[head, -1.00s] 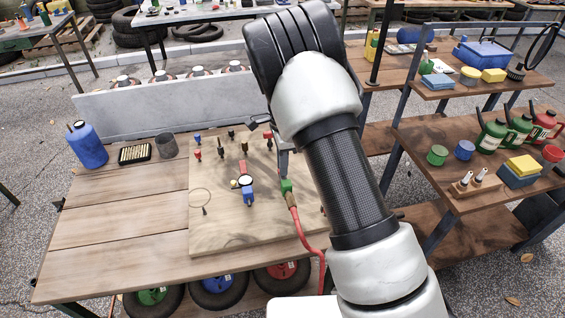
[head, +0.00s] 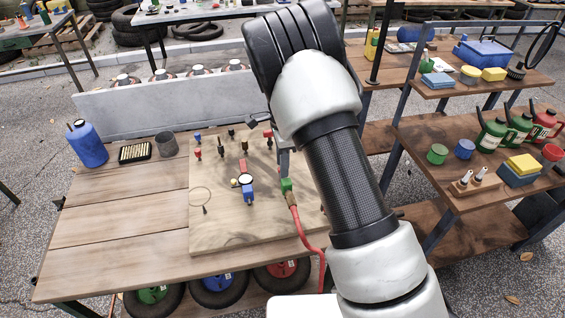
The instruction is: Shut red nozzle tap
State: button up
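A wooden board (head: 225,225) lies on the workbench and holds several small taps and fittings. A red-handled fitting (head: 268,134) is at the board's back right, just left of my arm. Another small red-topped fitting (head: 198,154) stands at the back left, and a red piece (head: 243,166) is in the middle by a round gauge (head: 246,180) and a blue part (head: 249,195). I cannot tell which is the nozzle tap. My gripper (head: 264,123) is mostly hidden behind my arm; only dark and grey parts show, close to the back-right red fitting. Its fingertips and any contact are hidden.
A green connector (head: 286,185) with a red hose (head: 305,235) is at the board's right. The bench's left front is clear.

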notch_tip(320, 180, up, 17)
jog(key=shift+r+p, duration=0.2)
jog(key=shift+p, duration=0.2)
jog(key=s+d+r+n+t+y+p, duration=0.1)
jog(key=s+d+r+n, duration=0.25)
jog(key=s+r, duration=0.3)
jog(key=s+d+r+n+t+y+p, duration=0.1)
jog(key=s+d+r+n+p, duration=0.2)
jog(key=s+r, duration=0.4)
jog(key=s+d+r+n+t, duration=0.1)
jog(key=s+d+n, duration=0.1)
jog(key=s, duration=0.3)
jog(key=s+d+r+n+t+h, duration=0.1)
jog(key=s+n, duration=0.3)
jog(key=s, duration=0.2)
jog(key=s+d+r+n+t+h+p, duration=0.1)
jog(key=s+d+n, duration=0.1)
jog(key=s, duration=0.3)
jog(key=shift+s+d+r+n+t, duration=0.3)
jog(key=shift+d+r+n, duration=0.1)
jog(key=shift+n, duration=0.25)
jog(key=shift+a, duration=0.1)
